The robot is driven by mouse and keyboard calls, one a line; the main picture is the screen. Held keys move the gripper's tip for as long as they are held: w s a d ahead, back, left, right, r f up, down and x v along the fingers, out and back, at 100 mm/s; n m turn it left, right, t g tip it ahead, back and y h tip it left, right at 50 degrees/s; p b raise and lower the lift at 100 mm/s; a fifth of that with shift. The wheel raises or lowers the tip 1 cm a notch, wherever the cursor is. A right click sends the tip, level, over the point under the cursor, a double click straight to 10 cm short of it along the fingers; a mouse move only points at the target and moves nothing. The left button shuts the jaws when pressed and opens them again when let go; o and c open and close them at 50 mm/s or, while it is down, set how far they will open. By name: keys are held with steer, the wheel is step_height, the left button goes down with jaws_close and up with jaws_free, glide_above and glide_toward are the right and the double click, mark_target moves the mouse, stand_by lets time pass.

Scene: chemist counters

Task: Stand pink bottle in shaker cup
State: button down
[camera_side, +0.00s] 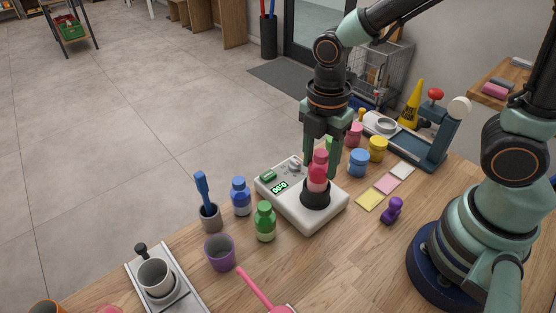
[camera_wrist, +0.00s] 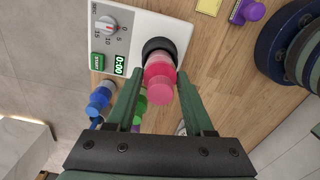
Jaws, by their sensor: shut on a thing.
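The pink bottle (camera_side: 318,178) is upright between the fingers of my gripper (camera_side: 321,168), which is shut on it. The bottle, with its red-pink cap, also shows in the wrist view (camera_wrist: 160,80). The black shaker cup (camera_side: 315,196) sits on the white shaker machine (camera_side: 283,200), directly below the bottle. The bottle's lower end meets the cup's mouth in both views, and its base is hidden. I cannot tell how deep it sits. The cup shows behind the bottle in the wrist view (camera_wrist: 158,47).
A green bottle (camera_side: 265,222), a blue bottle (camera_side: 240,196) and a purple cup (camera_side: 220,253) stand left of the machine. Blue (camera_side: 358,163) and yellow (camera_side: 377,149) jars stand to its right. A purple stamp (camera_side: 392,210) is near coloured notes.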

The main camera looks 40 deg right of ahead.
steer(key=shift+f, duration=0.65)
steer(key=shift+f, duration=0.35)
steer(key=shift+c, duration=1.4)
jaws_free()
